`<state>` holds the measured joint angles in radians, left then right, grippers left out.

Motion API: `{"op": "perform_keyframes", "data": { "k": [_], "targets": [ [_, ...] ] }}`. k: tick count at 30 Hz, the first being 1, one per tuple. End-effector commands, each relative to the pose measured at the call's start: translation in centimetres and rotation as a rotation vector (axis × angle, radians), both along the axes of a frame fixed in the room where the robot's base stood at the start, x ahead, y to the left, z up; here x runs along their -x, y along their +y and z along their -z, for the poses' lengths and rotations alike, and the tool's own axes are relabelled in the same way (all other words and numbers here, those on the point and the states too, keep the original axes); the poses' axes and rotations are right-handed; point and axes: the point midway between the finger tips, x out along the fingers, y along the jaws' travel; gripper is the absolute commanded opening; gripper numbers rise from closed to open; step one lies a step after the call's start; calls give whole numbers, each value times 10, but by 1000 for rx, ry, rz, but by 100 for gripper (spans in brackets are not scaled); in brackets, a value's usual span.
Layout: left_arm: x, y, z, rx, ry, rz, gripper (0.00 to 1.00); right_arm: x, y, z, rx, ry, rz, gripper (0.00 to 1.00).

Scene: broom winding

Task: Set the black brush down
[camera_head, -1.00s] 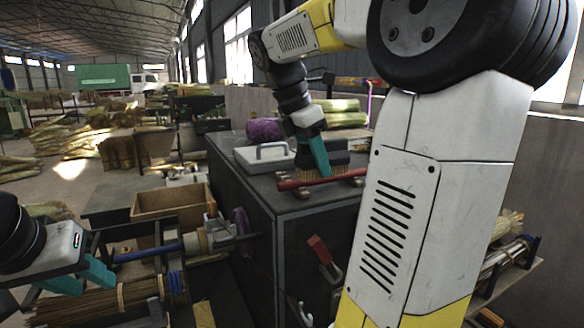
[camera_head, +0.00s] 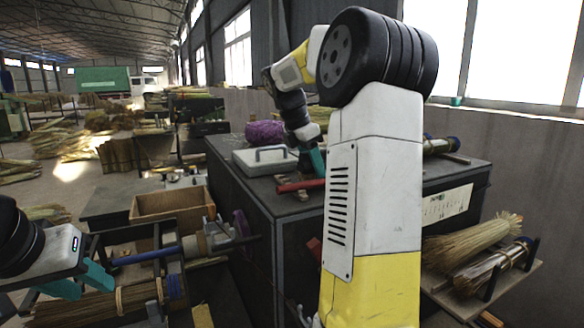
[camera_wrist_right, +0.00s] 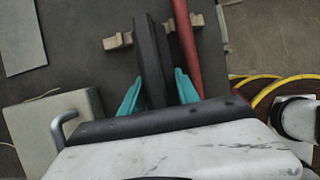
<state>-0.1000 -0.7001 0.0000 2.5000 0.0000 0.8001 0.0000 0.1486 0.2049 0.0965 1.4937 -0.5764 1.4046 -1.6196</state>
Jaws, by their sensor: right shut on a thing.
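In the right wrist view the black brush (camera_wrist_right: 152,60) is a dark elongated block between the teal fingers of my right gripper (camera_wrist_right: 158,92), which is shut on it. The brush lies across the view of a pale wooden rest (camera_wrist_right: 118,41); I cannot tell whether they touch. In the head view my right gripper (camera_head: 317,161) is over the dark cabinet top (camera_head: 225,146), and my own arm hides the brush. My left gripper (camera_head: 80,282) is at the lower left with its teal fingers apart, near a bundle of broom straw (camera_head: 85,304).
A red bar (camera_wrist_right: 186,45) lies right beside the brush and also shows in the head view (camera_head: 298,186). A grey case with a handle (camera_head: 263,158) and a purple bundle (camera_head: 264,132) are on the cabinet. A wooden box (camera_head: 168,204) stands left of it.

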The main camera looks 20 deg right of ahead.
Motion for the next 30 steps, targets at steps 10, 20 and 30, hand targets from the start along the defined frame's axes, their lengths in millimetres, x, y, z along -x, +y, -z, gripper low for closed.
{"op": "perform_keyframes", "data": {
  "k": [10, 20, 30],
  "targets": [
    [0, 0, 0, 0, 0, 0, 36, 0, 0, 4, 1, 0, 0, 0],
    [0, 0, 0, 0, 0, 0, 36, 0, 0, 11, 1, -1, 1, 0],
    [0, 0, 0, 0, 0, 0, 36, 0, 0, 11, 0, 0, 1, 47]
  ]
}}
